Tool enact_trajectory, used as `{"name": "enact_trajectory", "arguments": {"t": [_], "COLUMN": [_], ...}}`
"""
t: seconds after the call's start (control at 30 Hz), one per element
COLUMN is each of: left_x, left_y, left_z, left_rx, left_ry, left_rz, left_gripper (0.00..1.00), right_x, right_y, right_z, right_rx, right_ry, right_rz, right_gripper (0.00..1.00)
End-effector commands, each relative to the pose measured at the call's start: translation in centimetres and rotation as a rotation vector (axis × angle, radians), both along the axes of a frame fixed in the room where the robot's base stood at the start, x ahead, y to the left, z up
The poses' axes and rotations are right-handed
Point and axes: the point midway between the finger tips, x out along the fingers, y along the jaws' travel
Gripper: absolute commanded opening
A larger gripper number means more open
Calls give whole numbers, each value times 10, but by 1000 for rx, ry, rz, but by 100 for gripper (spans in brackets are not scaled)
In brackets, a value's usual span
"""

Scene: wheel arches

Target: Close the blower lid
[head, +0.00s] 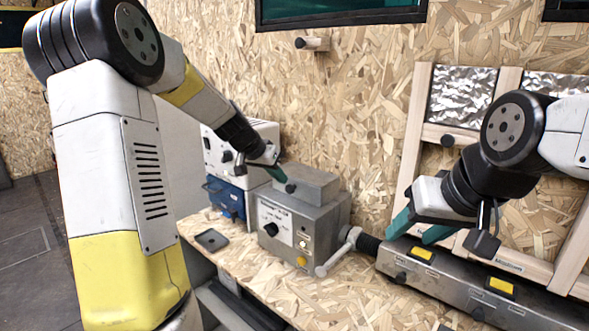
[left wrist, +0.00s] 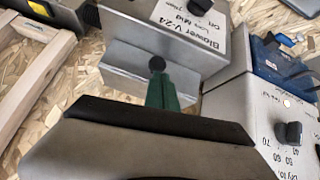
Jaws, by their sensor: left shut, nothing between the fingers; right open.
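The blower (head: 284,236) is a grey metal box with a labelled front, a black dial and a yellow button. It stands on the chipboard bench, and the left wrist view shows its "Blower V-24" label (left wrist: 190,22). Its grey block-like lid (head: 312,182) is on top, with a small black knob (head: 290,188); how far open it stands is unclear. In the left wrist view the lid (left wrist: 125,88) and knob (left wrist: 157,63) are just beyond my left gripper (left wrist: 163,86). My left gripper (head: 277,174) is shut and empty, its green fingertips close to the knob; contact is unclear. My right gripper (head: 411,236) is open and empty, right of the blower.
A white device (head: 263,135) with a blue unit (head: 225,197) stands left of the blower. A grey pipe handle (head: 338,252) sits at the blower's right side. A long metal box with yellow buttons (head: 420,256) and a wooden frame (head: 412,150) are at right. Bare bench (head: 350,300) lies in front.

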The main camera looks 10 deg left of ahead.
Motion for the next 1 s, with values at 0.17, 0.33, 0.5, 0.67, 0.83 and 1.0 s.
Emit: {"name": "enact_trajectory", "arguments": {"t": [0.17,0.33,0.5,0.67,0.83,1.0], "left_x": [-21,-50,-70,-82,-126,-208], "left_y": [15,36,50,51,26,1], "left_z": [25,34,39,44,60,76], "left_rx": [0,1,1,3,29,53], "left_ry": [-4,-5,-5,-2,38,92], "left_rz": [7,6,3,2,33,139], "left_gripper": [0,0,0,0,0,0], "right_x": [0,0,0,0,0,0], "right_y": [0,0,0,0,0,0], "right_z": [0,0,0,0,0,0], "right_rx": [0,0,0,0,0,0], "right_ry": [1,0,0,0,0,0], "right_rz": [0,0,0,0,0,0], "right_gripper": [51,51,51,51,51,51]}}
